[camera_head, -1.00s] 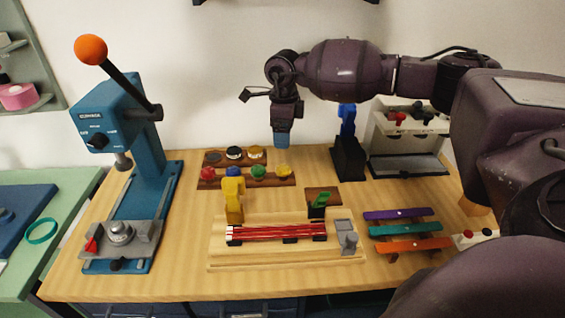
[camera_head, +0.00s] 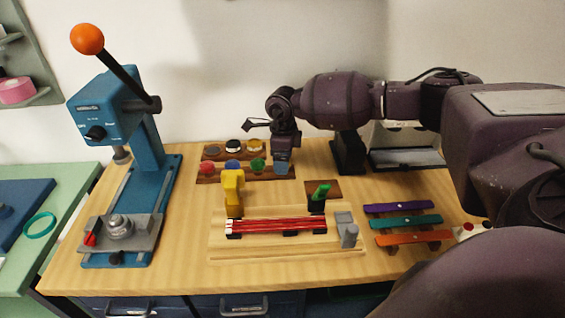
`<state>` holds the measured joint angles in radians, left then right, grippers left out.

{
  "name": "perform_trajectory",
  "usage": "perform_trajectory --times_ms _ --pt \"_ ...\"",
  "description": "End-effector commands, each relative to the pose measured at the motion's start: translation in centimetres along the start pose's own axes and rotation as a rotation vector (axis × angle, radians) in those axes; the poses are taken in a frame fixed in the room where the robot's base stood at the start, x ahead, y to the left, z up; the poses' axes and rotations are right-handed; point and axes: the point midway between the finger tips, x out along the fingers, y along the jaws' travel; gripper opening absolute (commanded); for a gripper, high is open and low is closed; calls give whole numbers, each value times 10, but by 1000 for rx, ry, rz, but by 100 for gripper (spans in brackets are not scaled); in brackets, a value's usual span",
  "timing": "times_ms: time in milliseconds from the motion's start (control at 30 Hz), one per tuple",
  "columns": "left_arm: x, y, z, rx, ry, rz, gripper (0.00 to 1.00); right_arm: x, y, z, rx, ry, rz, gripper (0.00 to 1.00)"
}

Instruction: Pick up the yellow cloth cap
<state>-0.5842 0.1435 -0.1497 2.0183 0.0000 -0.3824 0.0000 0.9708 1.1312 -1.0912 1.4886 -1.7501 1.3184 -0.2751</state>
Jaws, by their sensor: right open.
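My right gripper (camera_head: 281,169) points down at the right end of the front row on the brown cap rack (camera_head: 205,179). It is open. The yellow cloth cap stood at that spot in the earlier view and is now hidden behind the gripper's blue-grey tip. I cannot tell whether the fingers are around it or just above it. The red cap (camera_head: 207,170), blue cap (camera_head: 232,166) and green cap (camera_head: 257,165) sit to its left in the same row. My left gripper is not in view.
Behind sit a dark cap (camera_head: 211,150), a white-and-black cap (camera_head: 233,146) and a tan cap (camera_head: 253,146). In front stand a yellow upright tool (camera_head: 233,188) and a wooden fixture with red strips (camera_head: 275,225). A blue press (camera_head: 150,145) stands left.

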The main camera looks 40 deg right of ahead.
Motion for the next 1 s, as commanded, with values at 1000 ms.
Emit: perform_trajectory --times_ms 1000 --pt "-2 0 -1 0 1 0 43 -12 0 1 -1 -2 -2 38"
